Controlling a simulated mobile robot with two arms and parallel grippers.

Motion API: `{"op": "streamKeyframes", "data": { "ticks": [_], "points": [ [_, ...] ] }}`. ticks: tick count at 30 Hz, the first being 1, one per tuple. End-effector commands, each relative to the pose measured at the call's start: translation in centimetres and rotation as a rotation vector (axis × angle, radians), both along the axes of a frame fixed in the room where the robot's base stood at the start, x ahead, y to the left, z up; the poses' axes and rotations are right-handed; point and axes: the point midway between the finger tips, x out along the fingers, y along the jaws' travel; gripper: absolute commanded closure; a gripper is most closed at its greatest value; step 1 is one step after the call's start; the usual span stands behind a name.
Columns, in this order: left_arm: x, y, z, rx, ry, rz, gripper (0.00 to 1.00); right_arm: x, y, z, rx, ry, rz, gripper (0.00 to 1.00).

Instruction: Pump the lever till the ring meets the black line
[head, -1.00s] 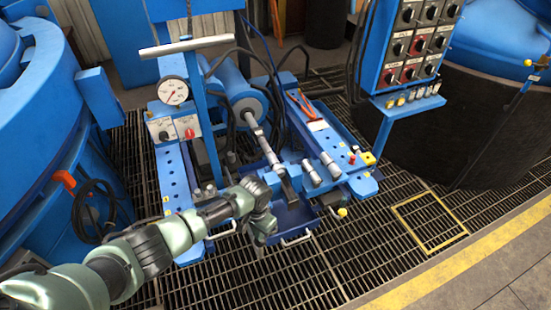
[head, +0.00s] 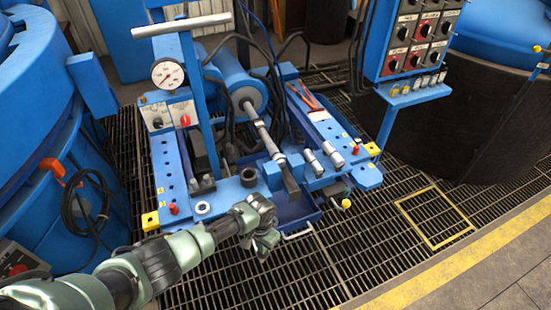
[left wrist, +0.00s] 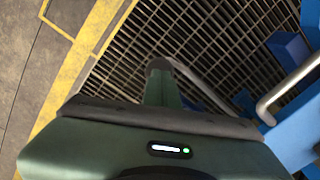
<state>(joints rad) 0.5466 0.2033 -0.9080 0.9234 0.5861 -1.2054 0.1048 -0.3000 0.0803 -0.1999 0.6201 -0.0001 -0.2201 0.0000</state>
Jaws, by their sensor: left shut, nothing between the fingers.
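The blue hydraulic rig stands on the grating, with a blue cylinder (head: 245,94) and a steel rod (head: 262,128) running toward me. A paler collar (head: 277,156) sits low on the rod. No black line is clear to me. A grey crossbar (head: 182,25) tops a blue post at the back left; I cannot tell whether it is the pump lever. My left gripper (head: 264,246) is shut and empty in front of the rig, by the blue tray. A shut fingertip (left wrist: 160,65) shows over the grating in the left wrist view. My right gripper is out of view.
A round gauge (head: 168,74) is on the rig's left. A metal tray handle (head: 297,235) lies close to the left gripper. A control panel (head: 412,38) hangs at the right. A yellow-framed hatch (head: 435,217) marks clear grating at the right.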

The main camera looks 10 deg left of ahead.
Motion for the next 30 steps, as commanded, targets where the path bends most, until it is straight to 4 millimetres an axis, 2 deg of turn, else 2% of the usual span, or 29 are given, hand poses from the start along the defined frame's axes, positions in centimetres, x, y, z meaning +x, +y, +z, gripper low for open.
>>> {"op": "streamKeyframes", "data": {
  "ticks": [12, 15, 25, 30],
  "points": [
    [1.7, 1.2, 9.8, 0.0, -0.001, 0.0, 1.0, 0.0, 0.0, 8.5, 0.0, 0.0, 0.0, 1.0],
    [2.0, 1.5, 11.0, 0.001, 0.0, 0.0, 1.0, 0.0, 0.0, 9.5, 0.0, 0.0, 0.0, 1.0],
    [2.1, 1.5, 10.5, 0.0, 0.0, -0.001, 1.0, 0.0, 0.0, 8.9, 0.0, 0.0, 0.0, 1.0],
    [1.6, 1.2, 8.0, 0.0, 0.003, 0.0, 1.0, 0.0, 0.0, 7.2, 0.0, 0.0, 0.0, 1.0]
  ]
}}
